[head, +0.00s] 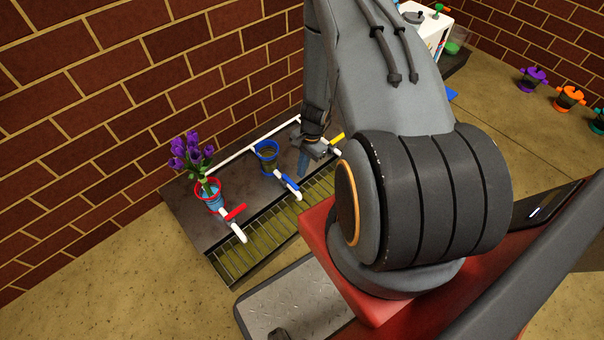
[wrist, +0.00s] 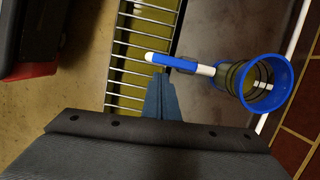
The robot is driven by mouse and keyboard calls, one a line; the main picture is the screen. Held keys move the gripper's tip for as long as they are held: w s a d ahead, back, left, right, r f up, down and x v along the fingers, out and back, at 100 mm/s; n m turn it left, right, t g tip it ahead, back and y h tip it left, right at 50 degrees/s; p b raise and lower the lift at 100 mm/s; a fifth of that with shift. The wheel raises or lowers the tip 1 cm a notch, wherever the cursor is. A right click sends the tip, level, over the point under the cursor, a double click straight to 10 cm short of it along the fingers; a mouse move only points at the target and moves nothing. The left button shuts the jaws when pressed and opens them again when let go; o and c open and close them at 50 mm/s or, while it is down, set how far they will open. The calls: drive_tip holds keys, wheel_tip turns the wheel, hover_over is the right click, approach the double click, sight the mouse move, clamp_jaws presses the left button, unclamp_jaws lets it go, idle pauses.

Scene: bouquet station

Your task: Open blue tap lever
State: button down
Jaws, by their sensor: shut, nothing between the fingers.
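The blue tap lever (head: 290,183) is on a white spout that runs out from the blue pot (head: 267,155) over the grated drain. In the wrist view the blue lever (wrist: 172,62) lies roughly in line with its white spout (wrist: 150,57), and the blue pot (wrist: 265,82) is at the right. My gripper (head: 303,168) points down beside the lever, on its right in the head view. My gripper's fingers (wrist: 158,90) are shut and empty, with their tips close to the lever in the wrist view. I cannot tell whether they touch it.
A red pot (head: 209,194) with purple tulips (head: 190,154) has a red lever (head: 235,212) on the left. A yellow lever (head: 337,138) is close on the right of my gripper. The metal grate (head: 258,226) runs in front, and a brick wall (head: 120,100) stands behind.

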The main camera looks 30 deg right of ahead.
drive_tip(key=p+v, duration=0.2)
drive_tip(key=v, duration=0.4)
drive_tip(key=shift+p, duration=0.3)
